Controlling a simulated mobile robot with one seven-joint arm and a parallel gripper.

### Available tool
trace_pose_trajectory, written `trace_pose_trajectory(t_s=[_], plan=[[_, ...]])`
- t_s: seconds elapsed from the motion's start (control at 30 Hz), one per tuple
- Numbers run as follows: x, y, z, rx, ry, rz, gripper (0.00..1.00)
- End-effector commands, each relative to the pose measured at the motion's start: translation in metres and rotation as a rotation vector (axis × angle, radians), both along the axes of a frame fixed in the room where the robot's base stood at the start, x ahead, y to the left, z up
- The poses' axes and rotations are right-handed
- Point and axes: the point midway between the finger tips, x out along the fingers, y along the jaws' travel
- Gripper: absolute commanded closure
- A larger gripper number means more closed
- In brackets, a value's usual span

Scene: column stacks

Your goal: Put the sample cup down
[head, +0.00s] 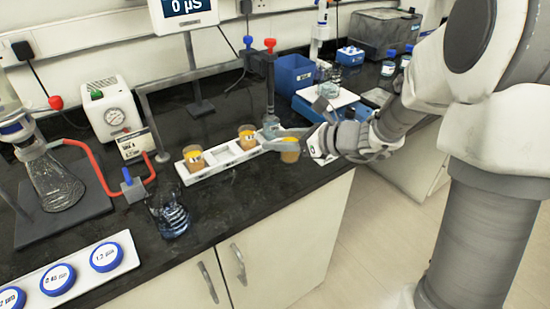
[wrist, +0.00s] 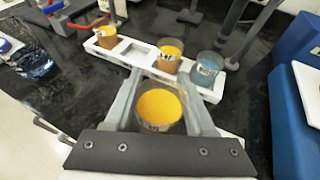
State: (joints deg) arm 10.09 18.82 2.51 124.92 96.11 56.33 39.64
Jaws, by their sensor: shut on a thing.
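My gripper (head: 291,143) is shut on a sample cup (head: 290,155) with orange contents. In the wrist view the held sample cup (wrist: 160,108) sits between the two grey fingers (wrist: 160,90), seen from above. It is in front of the right end of a white rack (head: 215,169), near the counter's front edge. The rack (wrist: 128,62) carries two orange cups, one at the left (head: 193,158) and one further right (head: 247,138). An empty square slot (wrist: 138,52) shows between them. A bluish clear cup (wrist: 207,70) is at the rack's right end; whether it is seated is unclear.
A stand with a clamp (head: 268,75) rises behind the rack. A glass beaker (head: 170,215) stands to the left. A blue box (head: 294,74) and a white-topped device (head: 328,103) are at the back right. Dark counter (head: 235,205) is bare in front of the rack.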

Motion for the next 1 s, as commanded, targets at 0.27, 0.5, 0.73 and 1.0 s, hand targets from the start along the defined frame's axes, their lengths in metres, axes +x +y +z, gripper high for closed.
trace_pose_trajectory(t_s=[0.27,0.5,0.73,1.0], plan=[[0.005,0.013,-0.017,0.001,0.001,0.0,1.0],[0.005,0.012,-0.049,0.0,0.001,0.0,1.0],[0.005,0.012,-0.048,-0.001,-0.001,-0.001,1.0],[0.005,0.012,-0.05,-0.001,-0.001,-0.001,0.21]])
